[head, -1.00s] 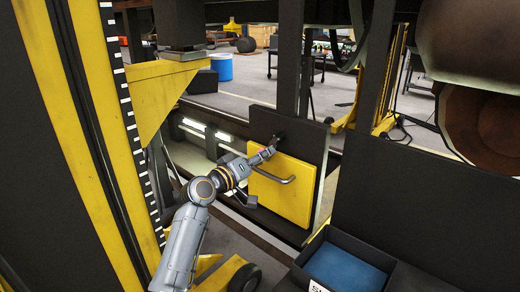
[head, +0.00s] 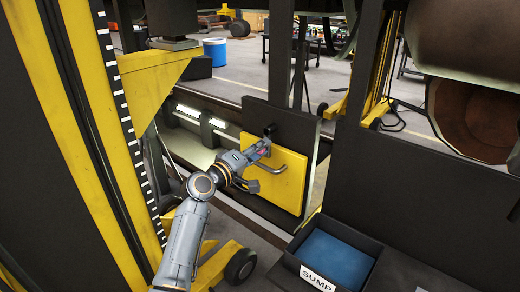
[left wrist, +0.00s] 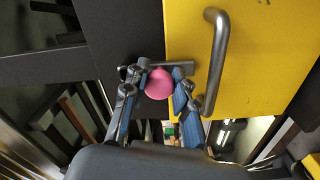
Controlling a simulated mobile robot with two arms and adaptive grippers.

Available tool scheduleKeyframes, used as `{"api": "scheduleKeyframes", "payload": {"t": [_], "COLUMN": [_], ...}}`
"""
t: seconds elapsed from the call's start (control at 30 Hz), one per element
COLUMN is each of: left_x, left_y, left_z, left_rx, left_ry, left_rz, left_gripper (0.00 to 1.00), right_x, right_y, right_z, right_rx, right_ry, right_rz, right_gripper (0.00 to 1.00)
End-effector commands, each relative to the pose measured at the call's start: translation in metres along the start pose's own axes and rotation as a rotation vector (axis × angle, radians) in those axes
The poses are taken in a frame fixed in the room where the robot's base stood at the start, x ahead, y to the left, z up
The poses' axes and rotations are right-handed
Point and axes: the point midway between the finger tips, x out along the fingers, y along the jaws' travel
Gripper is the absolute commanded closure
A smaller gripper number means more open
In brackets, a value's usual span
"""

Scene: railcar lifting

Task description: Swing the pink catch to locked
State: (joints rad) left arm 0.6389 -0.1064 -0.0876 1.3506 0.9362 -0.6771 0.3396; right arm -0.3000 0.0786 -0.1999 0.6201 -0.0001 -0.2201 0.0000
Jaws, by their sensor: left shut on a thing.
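The pink catch shows as a round pink knob (left wrist: 159,83) in the left wrist view, with a grey metal bar (left wrist: 185,66) behind it. In the head view only a small pink spot (head: 265,152) of it shows. My left gripper (left wrist: 156,88) is shut on it, one finger on each side; in the head view this gripper (head: 264,148) is at the upper left of the yellow panel (head: 290,188). The yellow panel lies against a dark plate (head: 300,128). The fingers hide part of the catch. My right gripper is not in view.
A bent metal handle (head: 272,168) stands out from the yellow panel, close to my left gripper; it also shows in the wrist view (left wrist: 216,60). A dark tray (head: 310,262) labelled SUMP is at the lower right. A yellow post (head: 75,130) stands at the left.

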Motion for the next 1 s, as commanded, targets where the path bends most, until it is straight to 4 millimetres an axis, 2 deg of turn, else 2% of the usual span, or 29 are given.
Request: {"api": "scheduleKeyframes", "payload": {"t": [0.23, 0.27, 0.37, 0.77, 0.87, 1.0], "left_x": [0.000, 0.000, 0.000, -0.005, -0.016, -0.042], "left_y": [0.000, 0.000, 0.000, -0.001, -0.001, -0.002], "left_z": [0.000, 0.000, 0.000, 0.000, 0.000, 0.000], "left_rx": [-0.005, -0.005, -0.004, -0.002, -0.001, 0.001], "left_ry": [0.000, 0.000, 0.000, 0.000, 0.001, 0.002], "left_rz": [0.001, 0.001, 0.000, 0.000, -0.001, -0.002], "left_gripper": [1.00, 0.71, 0.50, 0.50, 0.50, 0.50], "right_x": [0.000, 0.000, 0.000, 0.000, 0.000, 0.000], "right_y": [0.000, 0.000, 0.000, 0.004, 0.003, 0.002], "right_z": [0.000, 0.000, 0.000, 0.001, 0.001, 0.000], "right_rx": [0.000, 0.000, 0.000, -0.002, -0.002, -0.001], "right_ry": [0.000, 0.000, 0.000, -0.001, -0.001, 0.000], "right_rz": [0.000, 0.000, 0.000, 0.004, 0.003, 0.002], "right_gripper": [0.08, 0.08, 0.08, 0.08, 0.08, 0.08]}}
